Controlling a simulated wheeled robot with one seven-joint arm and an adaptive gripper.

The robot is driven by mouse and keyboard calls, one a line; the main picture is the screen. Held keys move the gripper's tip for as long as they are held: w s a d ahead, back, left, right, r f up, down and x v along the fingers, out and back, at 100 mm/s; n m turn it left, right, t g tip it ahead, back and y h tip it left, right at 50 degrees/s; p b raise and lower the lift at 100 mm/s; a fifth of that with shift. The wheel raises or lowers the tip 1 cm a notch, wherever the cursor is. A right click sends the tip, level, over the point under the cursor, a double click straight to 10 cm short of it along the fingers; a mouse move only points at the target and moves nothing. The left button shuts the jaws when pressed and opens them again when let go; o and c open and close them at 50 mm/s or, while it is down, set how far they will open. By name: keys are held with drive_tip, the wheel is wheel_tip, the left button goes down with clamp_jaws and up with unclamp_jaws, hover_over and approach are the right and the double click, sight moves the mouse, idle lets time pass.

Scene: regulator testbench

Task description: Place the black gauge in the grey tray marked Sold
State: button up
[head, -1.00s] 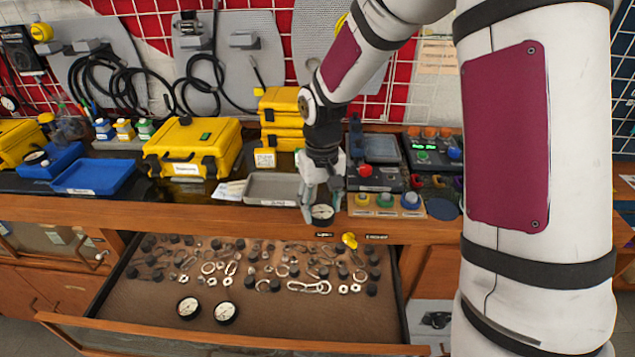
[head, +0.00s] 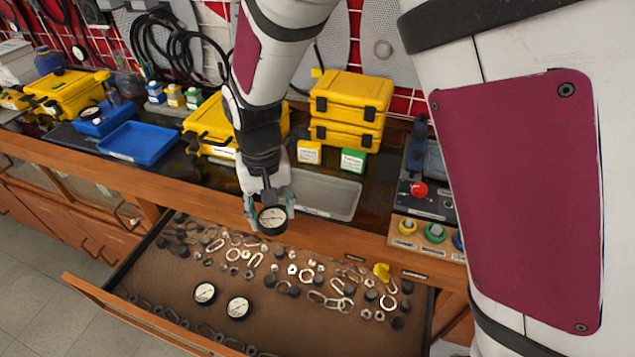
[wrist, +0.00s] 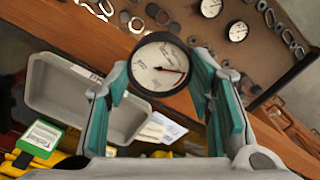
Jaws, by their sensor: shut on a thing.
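My gripper (head: 270,205) is shut on a black gauge (head: 271,219) with a white dial. In the wrist view the gauge (wrist: 159,64) sits between the teal-padded fingertips (wrist: 160,80), its dial facing the camera. The gauge is held over the wooden front edge of the bench, above the open drawer. The grey tray (head: 345,196) is on the bench just right of and behind my gripper. In the wrist view the tray (wrist: 50,88) is at left and looks empty, with its right side partly behind a finger. Its label cannot be read.
Two more gauges (head: 205,293) (head: 238,307) lie in the open drawer (head: 180,262) among several hooks, rings and nuts. A blue tray (head: 138,143) and yellow cases (head: 350,100) stand on the bench. A control box (head: 425,200) with a red button is at right.

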drive_tip(key=shift+a, duration=0.4)
drive_tip(key=shift+w, duration=0.2)
hover_over(318, 195)
drive_tip(key=shift+f, duration=2.45)
drive_tip(key=shift+f, duration=0.15)
drive_tip(key=o, duration=1.3)
